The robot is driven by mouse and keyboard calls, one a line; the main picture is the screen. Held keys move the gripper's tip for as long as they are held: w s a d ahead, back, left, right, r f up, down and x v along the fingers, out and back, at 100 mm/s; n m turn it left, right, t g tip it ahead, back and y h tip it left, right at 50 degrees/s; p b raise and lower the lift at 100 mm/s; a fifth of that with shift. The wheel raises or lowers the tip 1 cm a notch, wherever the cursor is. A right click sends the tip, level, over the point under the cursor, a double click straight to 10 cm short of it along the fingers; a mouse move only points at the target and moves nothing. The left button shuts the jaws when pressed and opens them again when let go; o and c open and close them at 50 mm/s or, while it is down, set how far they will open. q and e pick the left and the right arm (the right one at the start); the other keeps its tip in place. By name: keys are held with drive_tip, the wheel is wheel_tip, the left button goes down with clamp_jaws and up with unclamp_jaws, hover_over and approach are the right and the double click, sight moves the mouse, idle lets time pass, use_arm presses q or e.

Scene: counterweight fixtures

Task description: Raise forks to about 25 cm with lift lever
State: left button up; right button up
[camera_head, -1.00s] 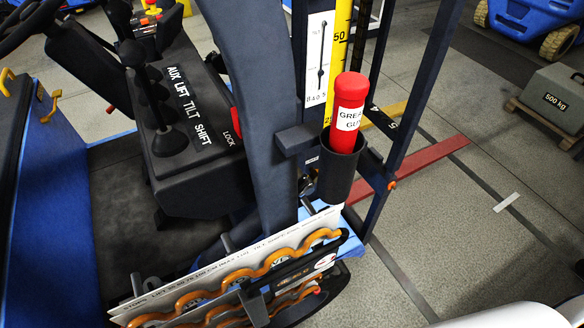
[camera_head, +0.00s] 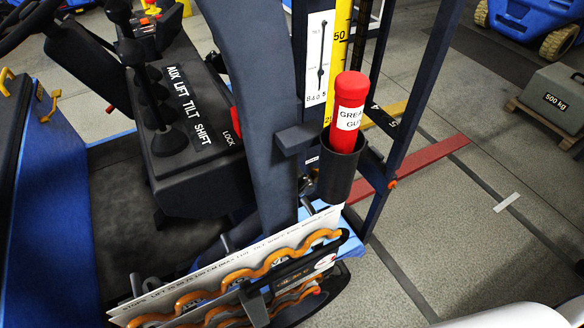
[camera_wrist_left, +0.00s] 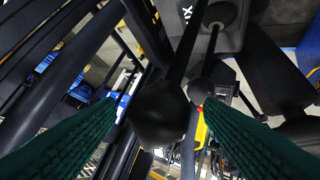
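The lever console (camera_head: 205,165) of the blue forklift is at the left in the head view, marked AUX, LIFT, TILT and SHIFT. Its black levers (camera_head: 152,95) lean up and left from rubber boots. In the left wrist view my left gripper (camera_wrist_left: 162,103) has its two green fingers apart. A black lever knob (camera_wrist_left: 160,114) shows between them, with visible gaps on both sides. I cannot tell which lever it belongs to. A second knob (camera_wrist_left: 205,90) is beyond it near the right fingertip. The yellow height scale (camera_head: 341,45) stands on the mast. The forks cannot be made out.
A red tube (camera_head: 347,115) labelled as grease sits in a black holder (camera_head: 340,172) beside the mast. A grey 500 kg weight (camera_head: 555,100) stands at the right. Floor at the right is mostly clear.

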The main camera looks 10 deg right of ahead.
use_arm(q)
drive_tip(key=b+v, duration=0.2)
drive_tip(key=v, duration=0.8)
drive_tip(key=shift+b, duration=0.3)
drive_tip(key=shift+f, duration=0.1)
idle(0.4)
